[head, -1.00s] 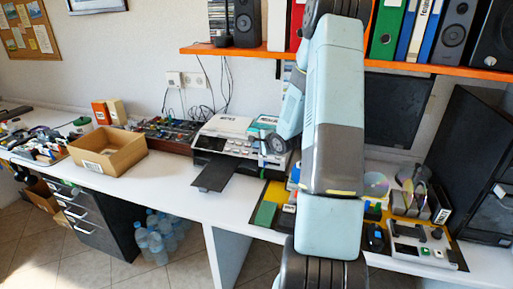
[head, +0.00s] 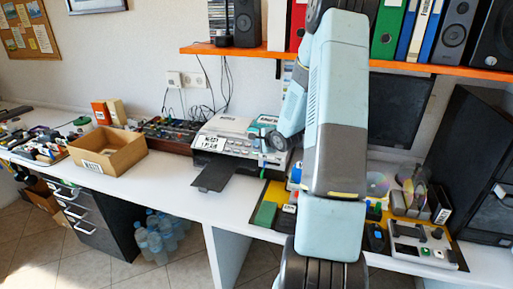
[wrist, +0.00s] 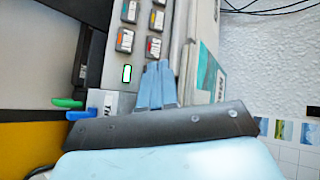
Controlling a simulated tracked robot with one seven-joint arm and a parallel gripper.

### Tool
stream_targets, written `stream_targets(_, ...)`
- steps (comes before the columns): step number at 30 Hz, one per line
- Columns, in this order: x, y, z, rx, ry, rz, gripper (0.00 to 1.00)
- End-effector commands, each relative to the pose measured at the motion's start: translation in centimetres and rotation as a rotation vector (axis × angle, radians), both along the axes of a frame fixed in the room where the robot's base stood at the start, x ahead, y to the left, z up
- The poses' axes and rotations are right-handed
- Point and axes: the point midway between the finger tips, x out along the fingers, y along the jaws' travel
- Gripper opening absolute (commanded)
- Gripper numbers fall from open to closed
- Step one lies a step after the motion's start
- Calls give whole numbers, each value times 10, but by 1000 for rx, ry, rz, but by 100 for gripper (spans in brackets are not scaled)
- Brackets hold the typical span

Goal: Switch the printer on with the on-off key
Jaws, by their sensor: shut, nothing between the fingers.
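The printer (head: 226,142) stands on the white desk, a light grey machine with a dark tray sticking out at its front. In the wrist view its key panel (wrist: 112,68) shows several grey keys with coloured marks. Contact cannot be made out. In the head view my gripper (head: 262,161) is at the printer's right front.
Green and blue tabbed items (wrist: 92,106) lie close left of my gripper. A cardboard box (head: 108,153) stands left of the printer, and a dark tray of small parts (head: 166,133) is behind it. An orange shelf (head: 230,50) runs above. The desk front between box and printer is clear.

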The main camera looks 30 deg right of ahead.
Motion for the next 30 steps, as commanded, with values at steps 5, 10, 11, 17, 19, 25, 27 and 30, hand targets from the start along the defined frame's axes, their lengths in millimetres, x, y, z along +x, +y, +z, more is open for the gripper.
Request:
stream_targets(5,-1,2,5,0,-2,1,0)
stream_targets(10,-5,6,17,0,-3,1,0)
stream_targets(11,-6,7,19,0,-3,1,0)
stream_targets(17,-11,13,33,-1,-3,1,0)
stream_targets(19,-13,15,38,0,-3,1,0)
stream_targets(25,-18,20,50,-1,-3,2,0)
stream_targets(27,-19,21,53,-1,-3,2,0)
stream_targets(30,-20,21,54,-1,-3,2,0)
